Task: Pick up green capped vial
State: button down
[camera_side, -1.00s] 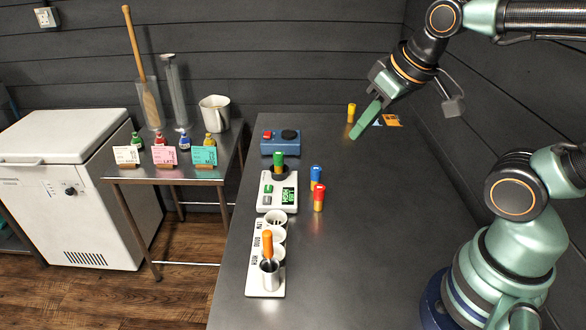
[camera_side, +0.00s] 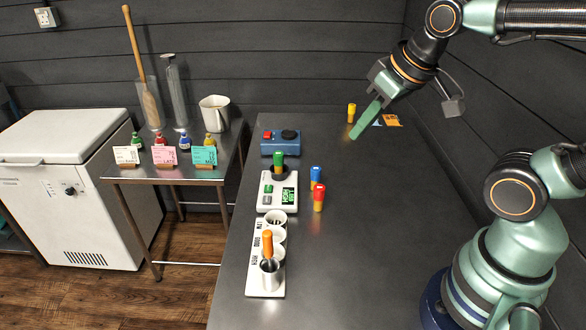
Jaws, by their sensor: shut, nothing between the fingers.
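The green capped vial (camera_side: 278,160) stands upright in the dark round holder on top of a white meter (camera_side: 264,204) with a lit green display. My gripper (camera_side: 358,133) is shut and empty. It hangs in the air over the back right of the dark table, to the right of the green capped vial and well apart from it. Its fingers point down and to the left.
A blue capped vial (camera_side: 316,176) and a red capped vial (camera_side: 319,198) stand right of the meter. A yellow capped vial (camera_side: 351,112) stands behind my gripper. A blue device (camera_side: 280,148) is behind the meter. A white rack (camera_side: 254,271) holds an orange-topped vial (camera_side: 267,243). The table's right side is clear.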

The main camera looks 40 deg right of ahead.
dwell(0.3)
jog(key=c, duration=0.5)
grip_release()
jog(key=m+g, duration=0.6)
jog(key=m, duration=1)
send_over(278, 153)
notch_tip(278, 153, down, 7)
jog(key=shift+s+d+f, duration=0.1)
jog(key=shift+f, duration=0.45)
notch_tip(278, 153, down, 11)
jog(key=shift+f, duration=0.1)
